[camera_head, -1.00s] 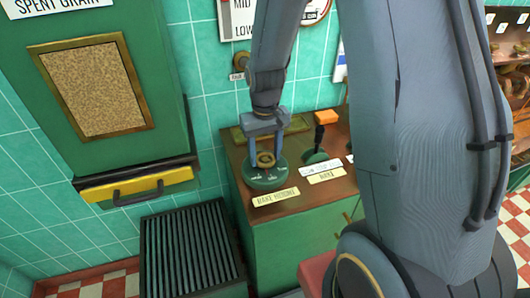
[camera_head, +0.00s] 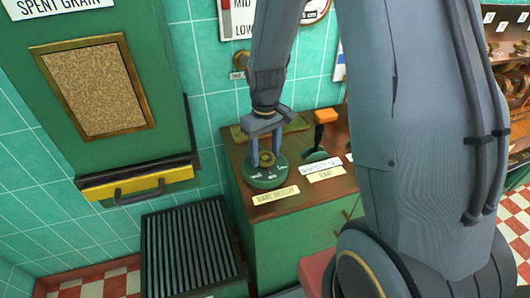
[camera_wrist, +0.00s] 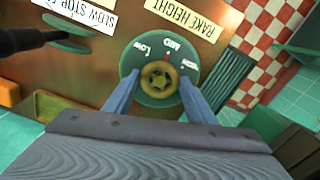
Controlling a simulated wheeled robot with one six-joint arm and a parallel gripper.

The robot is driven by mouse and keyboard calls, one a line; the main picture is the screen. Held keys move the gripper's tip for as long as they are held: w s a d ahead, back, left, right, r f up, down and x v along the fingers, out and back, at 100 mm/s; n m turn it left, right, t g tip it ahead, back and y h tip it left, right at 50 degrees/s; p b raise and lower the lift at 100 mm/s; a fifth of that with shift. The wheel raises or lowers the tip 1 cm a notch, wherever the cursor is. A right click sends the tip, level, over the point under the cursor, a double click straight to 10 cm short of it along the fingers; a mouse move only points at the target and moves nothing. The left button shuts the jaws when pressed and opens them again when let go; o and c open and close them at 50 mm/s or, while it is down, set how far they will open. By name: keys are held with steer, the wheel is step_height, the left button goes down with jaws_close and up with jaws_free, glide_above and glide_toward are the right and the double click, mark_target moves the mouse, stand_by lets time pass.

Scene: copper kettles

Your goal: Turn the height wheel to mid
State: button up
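The height wheel is a round brass hand wheel (camera_wrist: 160,79) with a star-shaped centre, on a green dial plate (camera_wrist: 136,90) marked LOW, MID and a third, partly blurred word. A small red mark beside the wheel lies toward MID in the wrist view. A "RAKE HEIGHT" label (camera_wrist: 181,12) sits near the dial. In the head view the wheel (camera_head: 266,159) stands on the cabinet's top left. My gripper (camera_wrist: 160,78) reaches down to it, one finger on each side. The fingertips look pressed against the wheel's rim.
A lever with an orange grip (camera_head: 326,116) stands just right of the wheel on the cabinet (camera_head: 285,238). A dark slatted grate (camera_head: 190,250) lies left of the cabinet.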

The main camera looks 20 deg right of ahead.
mark_target(265, 157)
steer(key=o, duration=0.4)
steer(key=shift+r, duration=0.1)
steer(key=shift+r+b, duration=1)
steer(key=shift+r, duration=2.9)
steer(key=s+f+m+b, duration=0.1)
steer(key=s, duration=0.2)
steer(key=s+m+t, duration=0.1)
steer(key=s, duration=0.3)
steer(key=s+f+m+b, duration=0.1)
steer(key=s, duration=0.3)
steer(key=shift+s+a+f+b, duration=0.1)
steer(key=shift+f+b, duration=0.2)
steer(key=shift+f, duration=0.05)
